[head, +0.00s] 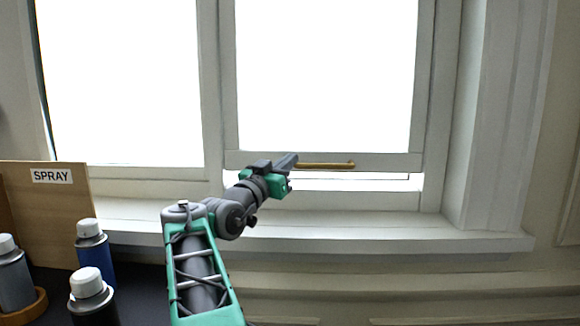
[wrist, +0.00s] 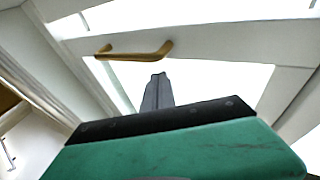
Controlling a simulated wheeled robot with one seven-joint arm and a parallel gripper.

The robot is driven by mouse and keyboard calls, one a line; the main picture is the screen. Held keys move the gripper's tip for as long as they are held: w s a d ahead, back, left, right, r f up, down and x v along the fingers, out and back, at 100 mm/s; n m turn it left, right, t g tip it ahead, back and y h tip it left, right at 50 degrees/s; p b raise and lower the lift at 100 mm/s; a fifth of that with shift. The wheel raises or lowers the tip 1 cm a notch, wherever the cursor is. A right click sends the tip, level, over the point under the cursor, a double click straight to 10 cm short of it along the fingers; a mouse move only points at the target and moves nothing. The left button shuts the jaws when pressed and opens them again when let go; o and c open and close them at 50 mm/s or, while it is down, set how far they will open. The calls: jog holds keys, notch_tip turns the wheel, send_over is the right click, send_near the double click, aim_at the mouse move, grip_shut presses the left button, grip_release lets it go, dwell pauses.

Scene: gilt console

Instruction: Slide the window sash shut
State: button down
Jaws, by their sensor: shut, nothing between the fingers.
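The white window sash (head: 390,162) on the right is raised, with a narrow bright gap (head: 360,184) between its bottom rail and the sill. A brass bar handle (head: 328,165) is fixed along the bottom rail; it also shows in the wrist view (wrist: 130,54). My gripper (head: 291,158) is at the handle's left end in the head view. My gripper hides part of the rail's left end.
A white sill (head: 350,228) runs below the window. A fixed pane (head: 120,85) is on the left. Spray cans, one blue (head: 95,258), one grey (head: 14,280) and one black (head: 90,305), stand at lower left by a wooden board labelled SPRAY (head: 50,200). The sill's right part is clear.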

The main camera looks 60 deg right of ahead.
jog(key=a, duration=1.1)
jog(key=d+r+g+y+p, duration=0.3)
jog(key=d+r+p, duration=0.85)
jog(key=p, duration=1.15)
jog(key=m+g+y+p, duration=0.1)
jog(key=m+g+y, duration=0.1)
jog(key=g+y, duration=0.2)
send_over(342, 165)
jog(key=w, duration=0.1)
jog(key=f, duration=0.7)
jog(key=shift+d, duration=0.35)
jog(key=f, duration=0.2)
jog(key=shift+s+a+f, duration=0.2)
jog(key=shift+s+f, duration=0.1)
jog(key=shift+f, duration=0.05)
jog(key=shift+s+a+f, duration=0.1)
jog(key=shift+s+f, duration=0.05)
jog(key=shift+f, duration=0.45)
